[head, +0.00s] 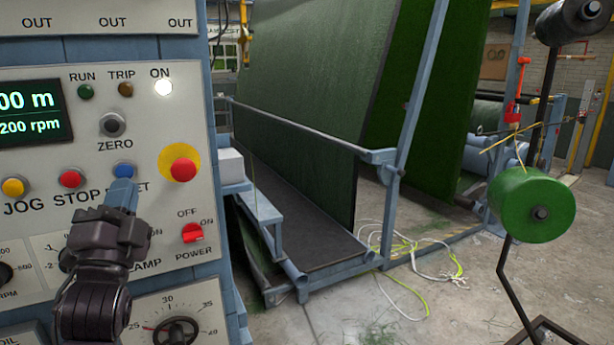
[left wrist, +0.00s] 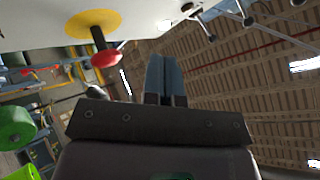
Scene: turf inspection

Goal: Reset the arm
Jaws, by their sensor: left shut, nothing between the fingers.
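My left gripper (head: 122,191) is in front of the control panel (head: 140,88), with its blue fingers pointing up at the button row. The fingers are together and hold nothing; they also show side by side in the left wrist view (left wrist: 165,75). A blue button (head: 124,168) shows just above the fingertips. Its label is mostly covered by the gripper, with only the last letters readable. I cannot tell whether the fingers touch the panel. My right gripper is in neither view.
A red mushroom button (head: 183,169) on a yellow disc sits right of the gripper. A red STOP button (head: 71,178) and a yellow JOG button (head: 14,187) are to its left. A red power switch (head: 193,233) is below right.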

